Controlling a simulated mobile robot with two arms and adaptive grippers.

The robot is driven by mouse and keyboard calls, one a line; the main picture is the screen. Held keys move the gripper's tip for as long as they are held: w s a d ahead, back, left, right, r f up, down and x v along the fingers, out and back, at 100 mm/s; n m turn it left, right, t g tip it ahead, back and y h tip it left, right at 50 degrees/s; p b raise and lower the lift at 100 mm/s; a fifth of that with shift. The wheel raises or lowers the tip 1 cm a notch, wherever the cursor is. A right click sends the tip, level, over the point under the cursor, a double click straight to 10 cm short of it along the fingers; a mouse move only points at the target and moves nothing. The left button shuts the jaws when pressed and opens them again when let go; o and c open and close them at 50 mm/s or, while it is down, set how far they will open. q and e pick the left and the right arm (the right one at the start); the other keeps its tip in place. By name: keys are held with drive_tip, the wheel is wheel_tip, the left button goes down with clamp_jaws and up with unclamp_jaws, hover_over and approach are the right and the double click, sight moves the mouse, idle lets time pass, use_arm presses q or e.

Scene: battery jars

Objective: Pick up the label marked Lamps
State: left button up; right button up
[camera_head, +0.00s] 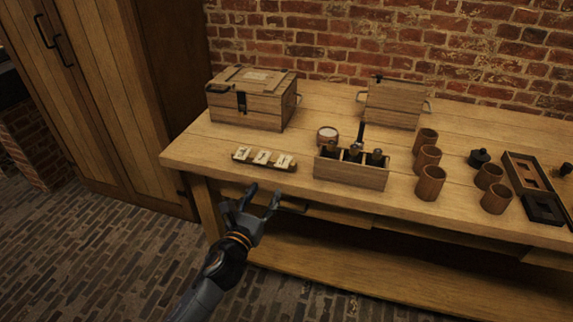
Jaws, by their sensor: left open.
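Three small pale labels stand on a dark wooden holder (264,167) near the front left of the table. They are a left label (242,154), a middle label (262,157) and a right label (284,161). Their markings are too small to read, so I cannot tell which one says Lamps. My left gripper (257,199) is open and empty in front of the table edge, just below the holder in the picture and apart from it. My right gripper is not in view.
On the table (200,149) stand a closed wooden chest (249,103), a second box (392,104), a compartment box (350,174) with dark items, several wooden cups (431,184), a small black pot (479,157) and a dark tray (528,175). A cabinet (95,90) stands left.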

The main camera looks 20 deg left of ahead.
sight(278, 180)
use_arm(q)
drive_tip(key=w, duration=0.6)
drive_tip(key=w+d, duration=0.1)
drive_tip(key=w, duration=0.2)
drive_tip(key=shift+w+f, duration=0.1)
drive_tip(key=shift+w, duration=0.3)
drive_tip(key=c, duration=0.5)
